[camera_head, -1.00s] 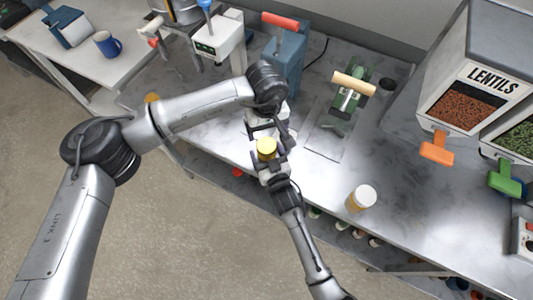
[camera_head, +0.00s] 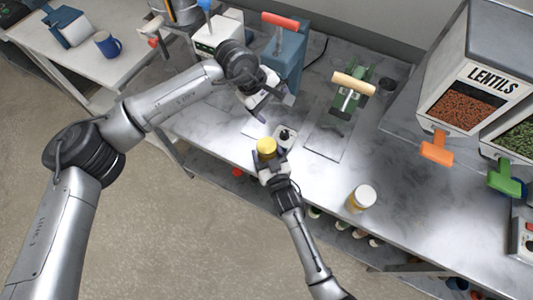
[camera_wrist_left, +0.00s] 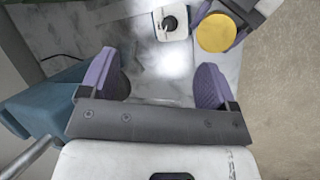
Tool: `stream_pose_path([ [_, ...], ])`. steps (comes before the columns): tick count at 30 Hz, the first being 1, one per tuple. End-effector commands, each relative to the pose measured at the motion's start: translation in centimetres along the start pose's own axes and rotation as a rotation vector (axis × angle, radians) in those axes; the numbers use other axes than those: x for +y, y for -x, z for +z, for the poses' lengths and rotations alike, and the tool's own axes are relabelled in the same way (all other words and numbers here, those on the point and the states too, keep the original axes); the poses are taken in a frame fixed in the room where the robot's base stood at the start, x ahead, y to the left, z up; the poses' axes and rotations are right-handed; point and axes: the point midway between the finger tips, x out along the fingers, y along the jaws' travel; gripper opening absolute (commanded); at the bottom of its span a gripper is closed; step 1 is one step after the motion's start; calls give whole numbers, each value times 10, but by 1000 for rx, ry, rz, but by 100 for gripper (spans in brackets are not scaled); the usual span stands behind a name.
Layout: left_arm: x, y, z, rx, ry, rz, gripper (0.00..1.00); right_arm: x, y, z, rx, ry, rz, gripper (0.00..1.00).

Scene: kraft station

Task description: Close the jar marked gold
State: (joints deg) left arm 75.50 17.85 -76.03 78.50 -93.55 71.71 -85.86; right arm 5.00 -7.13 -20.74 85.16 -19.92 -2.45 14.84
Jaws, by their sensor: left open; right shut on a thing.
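A round gold lid (camera_head: 266,147) sits at my right gripper near the counter's front edge; the body of its jar is mostly hidden below it. It also shows from above as a gold disc in the left wrist view (camera_wrist_left: 215,33), with purple fingers beside it. My right gripper (camera_head: 268,160) is shut on this jar. My left gripper (camera_head: 272,106) is open and empty, above the counter behind the jar. Its two purple fingers stand wide apart in the left wrist view (camera_wrist_left: 158,82), clear of the lid. I cannot tell how tightly the lid sits.
A small white block with a black knob (camera_head: 285,136) stands close behind the jar. A white-lidded jar (camera_head: 361,199) stands to the right. A blue press with a red handle (camera_head: 287,60) and a green press (camera_head: 350,95) stand behind. The lentils dispenser (camera_head: 470,90) is at right.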

Motion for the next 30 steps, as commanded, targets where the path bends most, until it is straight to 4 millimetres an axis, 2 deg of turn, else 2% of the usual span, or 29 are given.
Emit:
stream_pose_path([
  [3, 30, 39, -26, -105, 234, 272, 82, 0, 0, 0, -1, 1, 0, 1],
  [9, 69, 109, -65, -318, 601, 670, 82, 0, 0, 0, -1, 1, 0, 1],
  [14, 90, 140, -78, -584, 936, 890, 82, 0, 0, 0, -1, 1, 0, 1],
  [20, 97, 177, -117, -937, 1389, 1130, 82, 0, 0, 0, -1, 1, 0, 1],
  [23, 97, 180, -130, -1160, 1662, 1182, 82, 0, 0, 0, -1, 1, 0, 1],
  [26, 98, 167, -134, -1397, 1966, 1155, 82, 0, 0, 0, -1, 1, 0, 1],
  [30, 90, 137, -143, -1687, 2406, 1101, 82, 0, 0, 0, -1, 1, 0, 1],
])
